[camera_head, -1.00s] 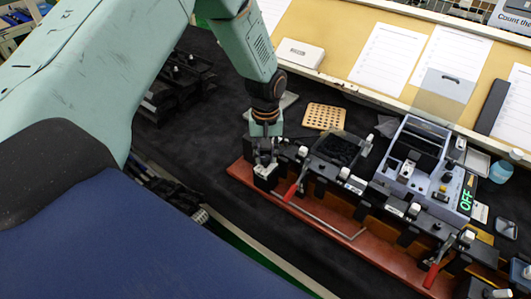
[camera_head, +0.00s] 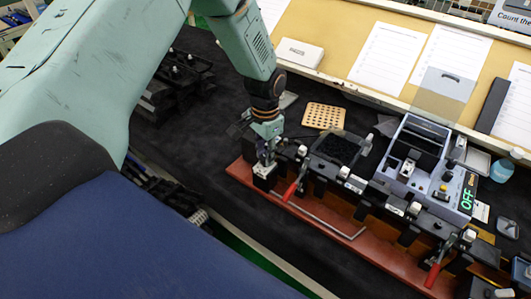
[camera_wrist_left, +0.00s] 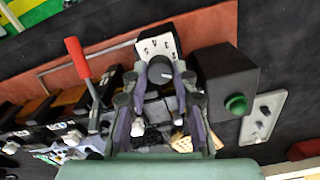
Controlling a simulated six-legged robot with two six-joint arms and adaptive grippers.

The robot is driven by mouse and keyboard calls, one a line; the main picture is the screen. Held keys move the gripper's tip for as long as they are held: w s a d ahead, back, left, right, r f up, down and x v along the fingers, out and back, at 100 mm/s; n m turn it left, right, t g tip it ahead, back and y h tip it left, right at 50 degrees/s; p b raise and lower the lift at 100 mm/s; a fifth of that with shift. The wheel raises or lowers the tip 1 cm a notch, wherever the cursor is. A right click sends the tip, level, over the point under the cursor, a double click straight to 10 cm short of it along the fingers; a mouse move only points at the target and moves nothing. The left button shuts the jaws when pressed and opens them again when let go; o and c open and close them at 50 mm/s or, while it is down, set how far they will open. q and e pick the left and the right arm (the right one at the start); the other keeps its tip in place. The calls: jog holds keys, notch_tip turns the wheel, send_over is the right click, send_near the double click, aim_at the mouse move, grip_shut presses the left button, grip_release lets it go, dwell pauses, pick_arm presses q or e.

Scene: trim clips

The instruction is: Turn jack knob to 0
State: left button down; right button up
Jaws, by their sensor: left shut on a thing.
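The jack knob (camera_wrist_left: 160,70) is a grey round knob on a dark block with a white marked face (camera_wrist_left: 158,45), in the upper middle of the left wrist view. In the head view this block (camera_head: 264,171) stands at the left end of the red base. My left gripper (camera_head: 266,158) is over it from above. In the wrist view the gripper's two fingers (camera_wrist_left: 161,82) are closed on either side of the knob. The marks on the face are too small to read surely, and the knob's pointer is hidden. My right gripper is not in view.
A red-handled clamp (camera_head: 291,190) stands just right of the block, and another (camera_head: 433,273) farther right. A black box with a green button (camera_wrist_left: 236,104) is close beside the gripper in the wrist view. A grey unit showing OFF (camera_head: 466,200) is at the right.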

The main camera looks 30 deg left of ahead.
pick_arm(q)
jog(key=m+b, duration=0.1)
jog(key=m, duration=0.5)
jog(key=shift+m, duration=0.3)
jog(key=m, duration=0.5)
jog(key=shift+m, duration=0.3)
jog(key=c, duration=1.1)
grip_release()
jog(key=shift+s, duration=0.1)
jog(key=shift+o, duration=0.2)
jog(key=shift+r, duration=0.25)
notch_tip(320, 180, up, 12)
jog(key=shift+f, duration=0.2)
